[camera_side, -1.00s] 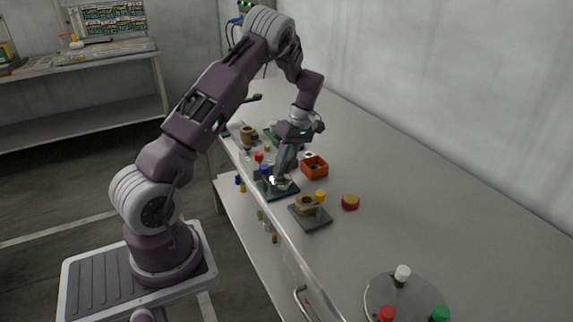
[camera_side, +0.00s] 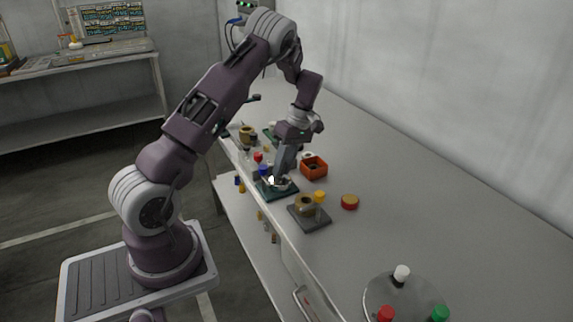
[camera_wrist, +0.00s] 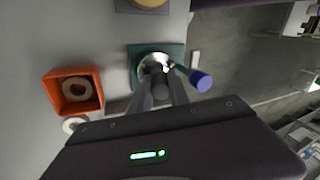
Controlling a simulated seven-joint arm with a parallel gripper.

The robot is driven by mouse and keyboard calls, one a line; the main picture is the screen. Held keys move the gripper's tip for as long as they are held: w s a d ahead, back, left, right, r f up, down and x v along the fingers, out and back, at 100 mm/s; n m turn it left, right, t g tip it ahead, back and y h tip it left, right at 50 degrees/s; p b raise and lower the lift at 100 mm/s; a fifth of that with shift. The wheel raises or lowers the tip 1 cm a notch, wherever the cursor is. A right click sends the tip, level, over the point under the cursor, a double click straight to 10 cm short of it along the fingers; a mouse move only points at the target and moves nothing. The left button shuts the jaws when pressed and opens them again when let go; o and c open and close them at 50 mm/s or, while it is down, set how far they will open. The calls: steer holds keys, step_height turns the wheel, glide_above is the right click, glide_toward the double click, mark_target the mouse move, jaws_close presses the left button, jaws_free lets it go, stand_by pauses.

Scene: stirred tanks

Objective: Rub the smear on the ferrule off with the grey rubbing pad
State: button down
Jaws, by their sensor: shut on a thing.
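The ferrule (camera_wrist: 147,59) is a shiny metal piece on a dark teal plate (camera_wrist: 134,50). In the side view it is a small bright shape (camera_side: 282,184) on the same plate (camera_side: 291,192). My gripper (camera_wrist: 161,93) points down at it, with its fingertips (camera_side: 278,177) right at the ferrule. The fingers are shut on a small grey piece, which looks like the rubbing pad (camera_wrist: 160,87). The pad is mostly hidden between the fingers. I cannot tell whether it touches the ferrule. I cannot make out the smear.
A blue-capped fitting (camera_wrist: 201,81) sticks out beside the ferrule. An orange open box (camera_side: 314,167) holding a pale ring stands to the right. A grey plate with a brass part (camera_side: 306,204) is nearer the camera, beside a red-and-yellow disc (camera_side: 350,202).

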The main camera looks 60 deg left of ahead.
steer(key=shift+s+d, duration=0.1)
steer(key=shift+d, duration=0.25)
steer(key=shift+w, duration=0.35)
steer(key=shift+r, duration=3.05)
steer(key=shift+r, duration=1.5)
